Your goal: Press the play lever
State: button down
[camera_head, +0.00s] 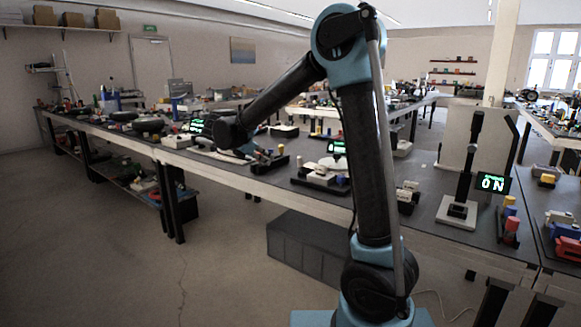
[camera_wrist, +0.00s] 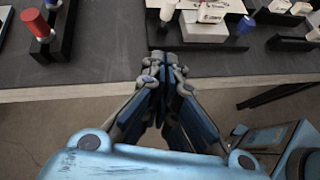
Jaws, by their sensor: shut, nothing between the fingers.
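A tall black upright lever (camera_head: 468,165) stands on a white base (camera_head: 457,212) on the right part of the long table, in front of a green-lit "ON" display (camera_head: 490,183). I cannot tell whether this is the play lever. My gripper (camera_wrist: 160,58) is shut and empty at the front edge of a dark tabletop. In the wrist view, a white device (camera_wrist: 205,32) on a dark base lies just beyond the fingertips. No lever can be made out on it.
A red cylinder (camera_wrist: 36,24) stands on a black block left of the gripper. A blue knob (camera_wrist: 246,25) is at the right. The long table (camera_head: 240,180) holds several devices, some with green displays. A grey box (camera_head: 318,245) stands on the floor below.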

aim_at(300, 161)
jog(key=x, duration=1)
jog(key=shift+d+f, duration=0.15)
jog(key=shift+w+d+r, duration=0.35)
jog(key=shift+w+d, duration=0.4)
jog(key=shift+d, duration=0.1)
jog(key=shift+w+d+r, duration=0.1)
jog(key=shift+w+d, duration=0.35)
jog(key=shift+d, duration=0.05)
